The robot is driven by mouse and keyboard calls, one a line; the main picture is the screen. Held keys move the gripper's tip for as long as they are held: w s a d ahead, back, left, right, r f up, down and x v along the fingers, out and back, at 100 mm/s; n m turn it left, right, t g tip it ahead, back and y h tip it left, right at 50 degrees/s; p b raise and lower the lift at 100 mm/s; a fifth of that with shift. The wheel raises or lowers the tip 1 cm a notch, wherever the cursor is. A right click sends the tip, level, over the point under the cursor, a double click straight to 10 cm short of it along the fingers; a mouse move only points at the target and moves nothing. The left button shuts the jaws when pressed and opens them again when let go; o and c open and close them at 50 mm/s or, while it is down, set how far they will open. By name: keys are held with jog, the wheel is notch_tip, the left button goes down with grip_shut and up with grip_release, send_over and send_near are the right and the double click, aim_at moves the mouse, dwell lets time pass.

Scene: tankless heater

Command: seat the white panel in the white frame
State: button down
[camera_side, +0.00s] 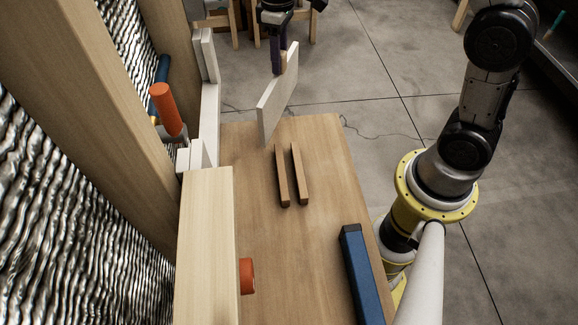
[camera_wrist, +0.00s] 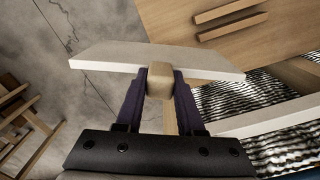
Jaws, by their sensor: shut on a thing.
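The white panel (camera_side: 277,104) is a flat board held upright above the far end of the wooden table. My gripper (camera_side: 281,62) is above it, shut on the panel's small wooden knob. In the wrist view the panel (camera_wrist: 200,61) lies across the picture and my gripper's purple fingers (camera_wrist: 160,88) close on the knob (camera_wrist: 160,83) from both sides. The white frame (camera_side: 208,120) stands along the wall side, left of the panel and apart from it. Part of the frame (camera_wrist: 265,119) shows at the right of the wrist view. The frame's lower near part is hidden behind a wooden block.
Two wooden strips (camera_side: 291,175) lie on the table (camera_side: 250,150). A blue bar (camera_side: 361,275) lies near its right edge. An orange cylinder (camera_side: 166,109) stands out by the wall, beside the frame.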

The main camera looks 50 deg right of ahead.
jog(key=s+a+r+n, duration=0.1)
jog(key=s+a+r, duration=0.1)
jog(key=s, duration=0.6)
jog(key=s+a+r+n, duration=0.2)
jog(key=s+r, duration=0.1)
jog(key=s, duration=0.5)
jog(key=s+a+r+n, duration=0.2)
jog(key=s+r, duration=0.1)
jog(key=s, duration=0.6)
jog(key=shift+a+r, duration=0.2)
jog(key=shift+a, duration=0.05)
jog(key=w+a+f, duration=0.2)
jog(key=w+f, duration=0.4)
jog(key=w+a+f, duration=0.3)
jog(key=w+f, duration=0.3)
jog(key=shift+w+a+f, duration=0.25)
jog(key=shift+w+f, duration=0.1)
jog(key=shift+w, duration=0.05)
jog(key=shift+f, duration=0.15)
